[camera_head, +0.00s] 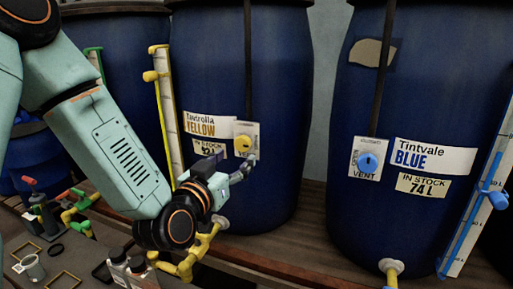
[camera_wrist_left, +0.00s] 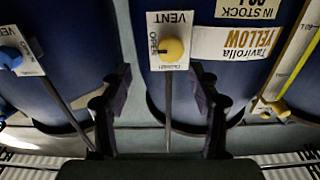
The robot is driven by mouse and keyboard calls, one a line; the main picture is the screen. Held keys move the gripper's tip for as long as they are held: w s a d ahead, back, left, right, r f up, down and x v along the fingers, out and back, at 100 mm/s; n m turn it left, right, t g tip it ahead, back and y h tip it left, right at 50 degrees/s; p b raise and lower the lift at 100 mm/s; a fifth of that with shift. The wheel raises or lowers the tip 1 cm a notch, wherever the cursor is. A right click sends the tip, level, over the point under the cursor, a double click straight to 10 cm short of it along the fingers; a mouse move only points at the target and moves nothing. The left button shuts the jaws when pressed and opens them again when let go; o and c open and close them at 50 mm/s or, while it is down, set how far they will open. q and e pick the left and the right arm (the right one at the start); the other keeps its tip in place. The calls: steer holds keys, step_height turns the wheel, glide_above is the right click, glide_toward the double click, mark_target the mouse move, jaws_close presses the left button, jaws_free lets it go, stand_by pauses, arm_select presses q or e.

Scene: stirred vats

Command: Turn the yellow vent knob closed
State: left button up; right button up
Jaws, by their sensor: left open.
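The yellow vent knob (camera_head: 243,144) sits on a white plate on the front of the blue Tavirolla Yellow vat (camera_head: 270,60). In the left wrist view the yellow knob (camera_wrist_left: 172,50) appears upside down, with OPEN printed to its left and VENT above. A small mark on the knob seems to face OPEN. My left gripper (camera_head: 247,167) is just below the knob in the head view. In the wrist view its two dark fingers (camera_wrist_left: 155,82) are spread wide, with the knob beyond their tips and nothing between them. My right gripper is not in view.
The Tintvale Blue vat (camera_head: 420,110) with a blue vent knob (camera_head: 368,161) stands to the right. A yellow-framed level gauge (camera_head: 163,110) and yellow pipe fittings (camera_head: 203,246) are close to my left arm. Bottles (camera_head: 118,264) and a cup (camera_head: 33,266) are at lower left.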

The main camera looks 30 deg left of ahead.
mark_target(241, 146)
arm_select(q)
steer(key=w+a, duration=0.2)
steer(key=shift+w+a+f, duration=0.15)
steer(key=shift+w+a, duration=0.25)
steer(key=w, duration=0.1)
steer(key=w+d, duration=0.1)
steer(key=w, duration=0.2)
steer(key=shift+w+d, duration=0.15)
steer(key=shift+d, duration=0.1)
steer(key=shift+w+a, duration=0.1)
steer(key=shift+a, duration=0.6)
steer(key=shift+d, duration=0.35)
steer(key=shift+c, duration=0.6)
steer(key=shift+d, duration=0.25)
steer(key=shift+c, duration=1.3)
steer(key=shift+a, duration=0.35)
steer(key=c, duration=0.3)
steer(key=shift+d, duration=0.2)
steer(key=c, duration=0.5)
steer(key=shift+a, duration=0.15)
